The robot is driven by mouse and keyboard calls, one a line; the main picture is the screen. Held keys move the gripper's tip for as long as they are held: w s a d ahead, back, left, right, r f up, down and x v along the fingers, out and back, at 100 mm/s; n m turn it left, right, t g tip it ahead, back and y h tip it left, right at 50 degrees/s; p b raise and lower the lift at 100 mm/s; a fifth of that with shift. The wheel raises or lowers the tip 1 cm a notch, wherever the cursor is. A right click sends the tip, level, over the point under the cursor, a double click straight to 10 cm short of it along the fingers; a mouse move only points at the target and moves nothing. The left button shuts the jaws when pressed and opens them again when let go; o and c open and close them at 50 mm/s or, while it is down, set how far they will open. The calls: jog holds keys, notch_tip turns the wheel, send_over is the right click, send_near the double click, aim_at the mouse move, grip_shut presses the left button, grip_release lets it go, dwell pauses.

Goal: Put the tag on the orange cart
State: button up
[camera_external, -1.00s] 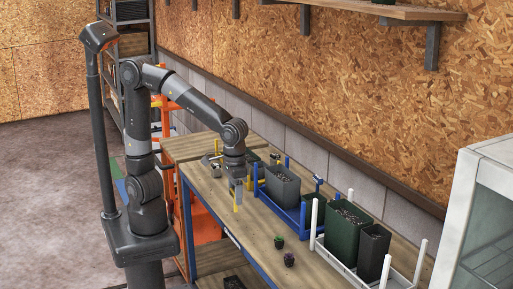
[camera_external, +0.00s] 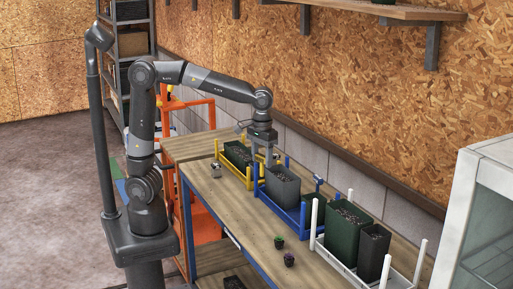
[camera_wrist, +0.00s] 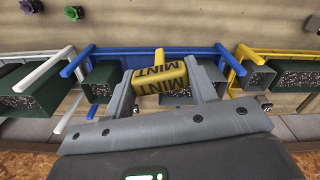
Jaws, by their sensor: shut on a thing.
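A yellow tag with the word MINT (camera_wrist: 160,78) is clamped between the two fingers of my gripper (camera_wrist: 162,82) in the wrist view. In the camera_external view my gripper (camera_external: 263,152) is above the table, close to the yellow and blue racks. I cannot make out the tag clearly there. The orange cart (camera_external: 205,222) stands at the left side of the table, behind my arm. Its upright frame and lower panel show, and my arm hides part of it. The gripper is well apart from the cart, to its right.
On the wooden table (camera_external: 217,205) stand a yellow rack (camera_external: 232,171), a blue rack (camera_external: 283,213) and a white rack (camera_external: 345,268) with dark planters. Two small pots (camera_external: 279,242) sit near the front edge. A wall is behind; a white cabinet (camera_external: 478,225) is at right.

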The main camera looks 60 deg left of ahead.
jog(key=w+a+n, duration=0.2)
jog(key=w+a, duration=0.2)
jog(key=a, duration=0.5)
jog(key=w+a+n, duration=0.3)
jog(key=w+a, duration=0.2)
jog(key=a, duration=0.4)
jog(key=w+a+n, duration=0.2)
jog(key=w+a, duration=0.2)
jog(key=a, duration=0.6)
jog(key=n, duration=0.8)
send_over(180, 147)
notch_tip(180, 147, down, 13)
jog(key=shift+w+f, duration=0.1)
jog(key=shift+f, duration=1.85)
jog(key=shift+f, duration=0.1)
